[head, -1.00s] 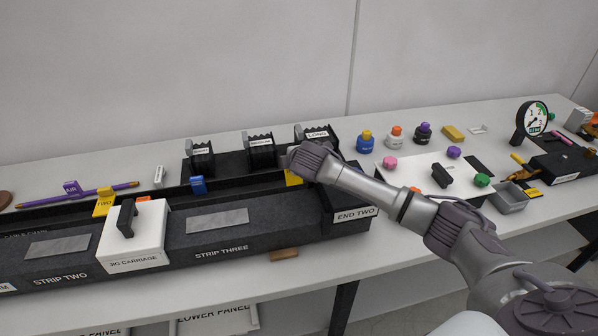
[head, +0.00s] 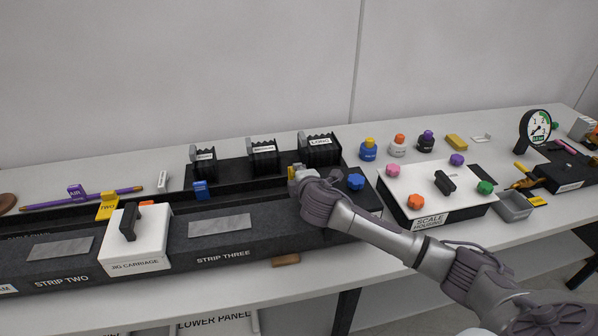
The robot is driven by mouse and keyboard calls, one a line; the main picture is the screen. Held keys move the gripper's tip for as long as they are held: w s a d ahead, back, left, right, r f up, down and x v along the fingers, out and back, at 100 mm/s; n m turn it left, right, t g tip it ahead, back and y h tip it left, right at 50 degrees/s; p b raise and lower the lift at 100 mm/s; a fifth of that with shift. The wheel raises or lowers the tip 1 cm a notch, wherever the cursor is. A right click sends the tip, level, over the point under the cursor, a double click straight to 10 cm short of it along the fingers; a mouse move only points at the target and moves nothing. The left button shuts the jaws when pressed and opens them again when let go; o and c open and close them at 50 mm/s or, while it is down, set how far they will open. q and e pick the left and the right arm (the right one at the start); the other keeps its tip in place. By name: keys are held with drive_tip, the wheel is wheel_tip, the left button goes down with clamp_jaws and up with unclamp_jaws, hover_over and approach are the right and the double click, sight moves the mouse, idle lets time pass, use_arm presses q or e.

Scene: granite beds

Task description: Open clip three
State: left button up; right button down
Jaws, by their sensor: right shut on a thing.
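My right gripper (head: 297,174) is at the right end of the strip three bed (head: 220,255), shut on a small yellow clip (head: 291,173). Most of that clip is hidden by the gripper, and no number on it can be read. Another yellow clip, marked TWO (head: 107,207), stands on the rail farther left, behind the white jig carriage (head: 133,246). My left gripper is not in view.
Blocks including one marked LONG (head: 319,149) stand close behind the gripper. A blue knob (head: 356,182) sits just right of it. A blue piece (head: 201,190) is on the rail to the left. The white scale housing (head: 432,205) stands right.

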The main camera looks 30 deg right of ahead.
drive_tip(key=shift+s+a+f, duration=0.1)
drive_tip(key=shift+s+f, duration=0.15)
drive_tip(key=shift+f, duration=0.4)
drive_tip(key=c, duration=1.2)
unclamp_jaws()
drive_tip(key=shift+o, duration=0.6)
drive_tip(key=shift+w+r, duration=0.15)
drive_tip(key=shift+r, duration=0.15)
drive_tip(key=v, duration=1.2)
